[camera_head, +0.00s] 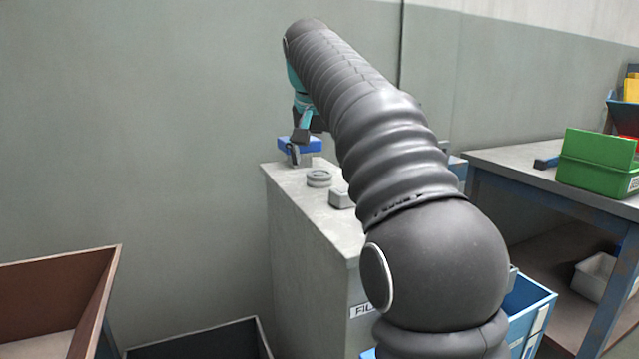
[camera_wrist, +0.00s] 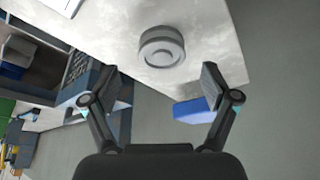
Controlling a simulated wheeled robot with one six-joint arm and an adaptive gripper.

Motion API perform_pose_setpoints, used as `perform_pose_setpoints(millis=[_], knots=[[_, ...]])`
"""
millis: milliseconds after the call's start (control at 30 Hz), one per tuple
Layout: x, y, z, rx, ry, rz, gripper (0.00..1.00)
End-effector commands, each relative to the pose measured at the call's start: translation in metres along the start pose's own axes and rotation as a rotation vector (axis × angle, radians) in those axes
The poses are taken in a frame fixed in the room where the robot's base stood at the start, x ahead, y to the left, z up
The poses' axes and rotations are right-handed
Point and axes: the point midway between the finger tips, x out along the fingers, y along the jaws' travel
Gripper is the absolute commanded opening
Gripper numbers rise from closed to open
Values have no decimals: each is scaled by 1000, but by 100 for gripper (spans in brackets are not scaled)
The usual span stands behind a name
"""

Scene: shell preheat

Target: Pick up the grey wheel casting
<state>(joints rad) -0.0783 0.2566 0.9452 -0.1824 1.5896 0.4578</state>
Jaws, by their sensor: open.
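The grey wheel casting (camera_head: 319,178) lies flat on the pale top of a grey cabinet (camera_head: 292,186), near its left part. In the wrist view it is a round, stepped disc (camera_wrist: 162,47) close to the edge of the pale top. My gripper (camera_wrist: 160,76) is open and empty, its two fingers spread on either side of a gap below the casting in the picture. The fingers do not touch the casting.
A blue item (camera_head: 300,146) sits at the cabinet's far end; blue also shows beside the right finger (camera_wrist: 193,111). A grey block (camera_head: 341,197) is near the casting. A workbench (camera_head: 545,158) with a green bin (camera_head: 597,165) stands right. A brown bin (camera_head: 60,262) is lower left.

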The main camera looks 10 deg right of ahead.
Motion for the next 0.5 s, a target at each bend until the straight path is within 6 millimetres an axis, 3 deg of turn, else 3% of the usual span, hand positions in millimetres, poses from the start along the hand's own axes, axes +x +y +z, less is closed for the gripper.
perform_pose_setpoints(millis=[200,433,467,500], knots=[[30,-2,3,0,-1,1,86],[32,-2,2,0,0,0,86],[32,-2,2,0,0,0,84],[32,-2,2,0,0,0,74]])
